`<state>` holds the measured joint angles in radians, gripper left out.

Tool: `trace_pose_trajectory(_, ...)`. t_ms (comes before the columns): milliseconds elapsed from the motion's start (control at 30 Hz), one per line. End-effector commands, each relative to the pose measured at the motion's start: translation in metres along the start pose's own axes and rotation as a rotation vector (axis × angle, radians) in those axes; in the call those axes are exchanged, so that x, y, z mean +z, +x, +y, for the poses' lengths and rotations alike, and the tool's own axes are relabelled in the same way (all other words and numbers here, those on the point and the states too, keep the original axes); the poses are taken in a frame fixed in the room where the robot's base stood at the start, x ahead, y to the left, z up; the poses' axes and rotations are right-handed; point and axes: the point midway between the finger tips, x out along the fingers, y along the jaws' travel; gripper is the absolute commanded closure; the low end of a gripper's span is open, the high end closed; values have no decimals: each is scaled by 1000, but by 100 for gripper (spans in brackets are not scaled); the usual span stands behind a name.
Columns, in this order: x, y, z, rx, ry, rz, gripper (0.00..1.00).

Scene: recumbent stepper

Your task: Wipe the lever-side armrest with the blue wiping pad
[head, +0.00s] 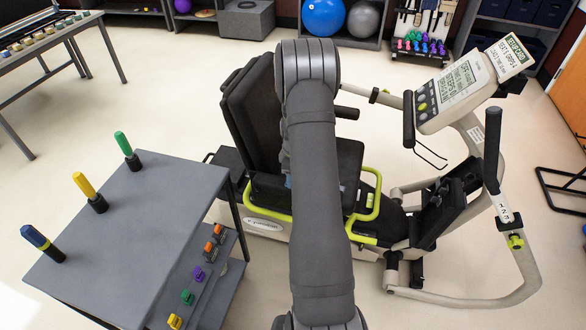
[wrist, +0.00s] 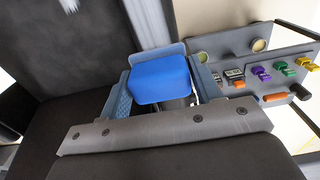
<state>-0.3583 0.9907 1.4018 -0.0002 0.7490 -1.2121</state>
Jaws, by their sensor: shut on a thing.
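The blue wiping pad (wrist: 160,80) is held between the two fingers of my gripper (wrist: 164,90) in the wrist view. A grey-blue piece shows along the pad's back edge. In the head view my own arm hides the gripper and most of the near side of the seat. The stepper's seat (head: 345,165) is black, with lime-green handles (head: 368,207) beside and in front of it. A black armrest end (head: 347,112) sticks out on the far side. I cannot make out the near armrest, or whether the pad touches anything.
A grey table (head: 140,220) with green, yellow and blue-handled tools stands at the left. Its side rack (head: 195,285) holds coloured clips; a similar rack (wrist: 255,75) shows in the wrist view. The stepper's console (head: 455,85) and upright handle (head: 491,150) are at the right.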

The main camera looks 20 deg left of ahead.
Motion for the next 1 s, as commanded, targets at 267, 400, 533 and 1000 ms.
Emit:
trace_pose_trajectory(267,19,18,0,0,2,0,63)
trace_pose_trajectory(400,34,16,0,-1,3,0,63)
trace_pose_trajectory(533,46,17,0,-1,3,0,63)
trace_pose_trajectory(1000,93,17,0,-1,2,0,63)
